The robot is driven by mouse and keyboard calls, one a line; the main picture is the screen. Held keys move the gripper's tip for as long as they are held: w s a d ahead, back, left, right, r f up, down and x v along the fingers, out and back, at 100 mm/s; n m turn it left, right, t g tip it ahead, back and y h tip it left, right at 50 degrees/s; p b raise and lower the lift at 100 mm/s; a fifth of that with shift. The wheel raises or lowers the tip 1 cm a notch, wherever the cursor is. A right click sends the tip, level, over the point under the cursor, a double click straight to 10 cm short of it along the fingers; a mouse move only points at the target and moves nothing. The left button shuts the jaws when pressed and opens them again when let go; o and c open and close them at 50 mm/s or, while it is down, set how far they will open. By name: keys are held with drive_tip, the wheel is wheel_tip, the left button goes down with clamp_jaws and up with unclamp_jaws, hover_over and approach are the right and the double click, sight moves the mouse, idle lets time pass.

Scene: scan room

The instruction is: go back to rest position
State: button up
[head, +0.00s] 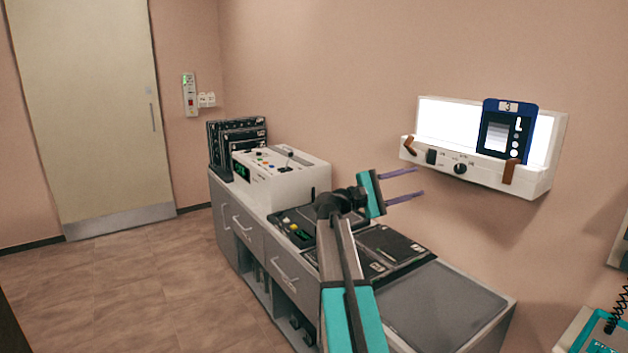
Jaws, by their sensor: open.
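My gripper (406,183) is open and empty. Its two thin purple fingers stand apart and point right, towards the wall. It shows in front of the wall, above the low grey cabinet (465,318) and left of the wall light box. My teal and grey arm reaches up from the bottom middle of the head view and hides part of the cabinet top.
A lit white light box (445,122) hangs on the wall, with a blue-framed film card (506,131) marked 3 on its right half. A white control console (283,178) and black cassettes (240,143) stand on the cabinet. The floor (130,275) at left is clear before a door (88,110).

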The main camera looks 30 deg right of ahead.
drive_tip(key=shift+f, duration=0.1)
